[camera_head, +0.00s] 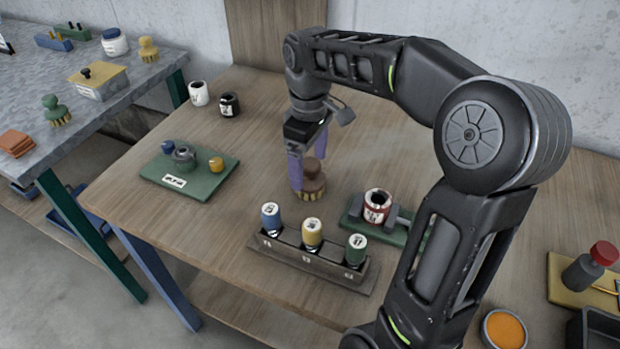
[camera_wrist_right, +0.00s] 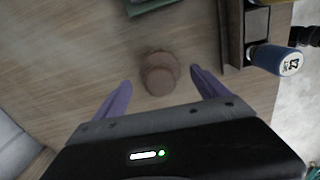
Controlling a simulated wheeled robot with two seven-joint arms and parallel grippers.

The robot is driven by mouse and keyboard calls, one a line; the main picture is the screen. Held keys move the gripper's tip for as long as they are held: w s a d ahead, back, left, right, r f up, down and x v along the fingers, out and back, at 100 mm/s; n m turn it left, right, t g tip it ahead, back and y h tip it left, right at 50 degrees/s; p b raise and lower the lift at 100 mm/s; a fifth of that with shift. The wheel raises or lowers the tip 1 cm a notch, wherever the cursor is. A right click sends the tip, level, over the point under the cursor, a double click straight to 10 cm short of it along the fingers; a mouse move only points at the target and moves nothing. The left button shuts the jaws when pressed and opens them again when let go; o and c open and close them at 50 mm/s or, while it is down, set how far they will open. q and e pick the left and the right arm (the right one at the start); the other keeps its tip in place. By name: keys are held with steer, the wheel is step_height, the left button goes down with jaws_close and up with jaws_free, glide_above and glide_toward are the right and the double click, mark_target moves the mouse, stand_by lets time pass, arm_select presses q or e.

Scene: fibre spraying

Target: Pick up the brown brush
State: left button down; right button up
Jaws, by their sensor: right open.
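The brown brush (camera_head: 312,180) stands upright on the wooden table, with a rounded brown knob on top and tan bristles at its base. In the right wrist view the brush (camera_wrist_right: 160,73) shows from above, between and ahead of the two purple fingers. My right gripper (camera_head: 308,168) is open and points down around the brush, one finger in front on its left side and the other behind it. In the right wrist view the fingers of the right gripper (camera_wrist_right: 160,95) are apart from the brush on both sides. My left gripper is not in view.
A rack (camera_head: 310,262) with blue, yellow and green bottles stands in front of the brush. A red-and-white can (camera_head: 377,206) sits on a green block to the right. A green board (camera_head: 205,183) with small parts lies left. Two jars (camera_head: 230,105) stand behind.

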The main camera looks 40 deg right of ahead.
mark_target(310, 180)
step_height(310, 180, down, 5)
steer(key=shift+s, duration=0.15)
stand_by(0.6)
steer(key=c, duration=1.5)
